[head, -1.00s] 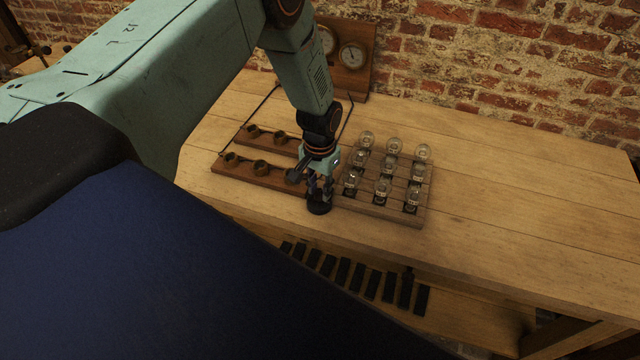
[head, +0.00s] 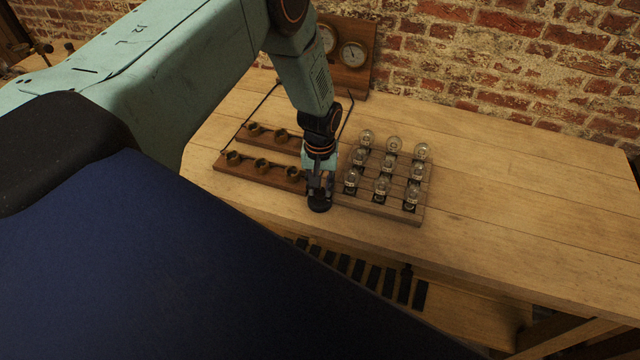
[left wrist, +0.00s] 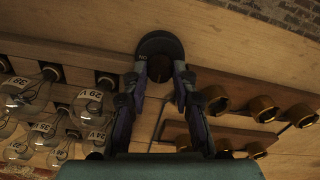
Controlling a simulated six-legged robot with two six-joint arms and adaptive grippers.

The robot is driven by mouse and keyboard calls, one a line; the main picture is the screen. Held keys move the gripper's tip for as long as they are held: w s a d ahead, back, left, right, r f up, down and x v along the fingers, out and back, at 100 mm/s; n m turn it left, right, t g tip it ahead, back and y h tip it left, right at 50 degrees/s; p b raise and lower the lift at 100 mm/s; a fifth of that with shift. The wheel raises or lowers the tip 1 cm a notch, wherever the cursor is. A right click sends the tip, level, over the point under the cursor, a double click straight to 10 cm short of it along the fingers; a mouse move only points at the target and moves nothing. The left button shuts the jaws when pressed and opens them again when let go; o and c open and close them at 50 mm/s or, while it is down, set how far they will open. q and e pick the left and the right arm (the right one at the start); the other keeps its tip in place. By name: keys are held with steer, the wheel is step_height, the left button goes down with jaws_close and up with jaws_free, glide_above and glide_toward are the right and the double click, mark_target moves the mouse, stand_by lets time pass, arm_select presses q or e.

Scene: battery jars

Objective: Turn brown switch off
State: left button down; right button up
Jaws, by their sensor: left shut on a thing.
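A round switch with a black base (head: 320,206) sits near the front edge of the wooden table. It also shows in the left wrist view (left wrist: 160,42), with a dark brownish middle. My left gripper (head: 320,190) comes down on it from above. In the left wrist view my left gripper's (left wrist: 160,76) two fingers stand on either side of the switch's middle, shut on it. The fingers and shadow hide most of the knob, so its on or off position cannot be read. My right gripper is not in view.
A rack of glass bulbs (head: 381,212) stands close to the right of the gripper. Wooden boards with brass sockets (head: 233,183) lie to the left. A gauge panel (head: 352,80) stands behind. Black strips (head: 373,274) lie on a lower shelf. The table's right side is clear.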

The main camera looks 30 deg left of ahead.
mark_target(320, 190)
arm_select(q)
steer(key=shift+s+f, duration=0.1)
steer(key=c, duration=1.1)
jaws_free()
steer(key=shift+o, duration=0.2)
step_height(320, 190, up, 12)
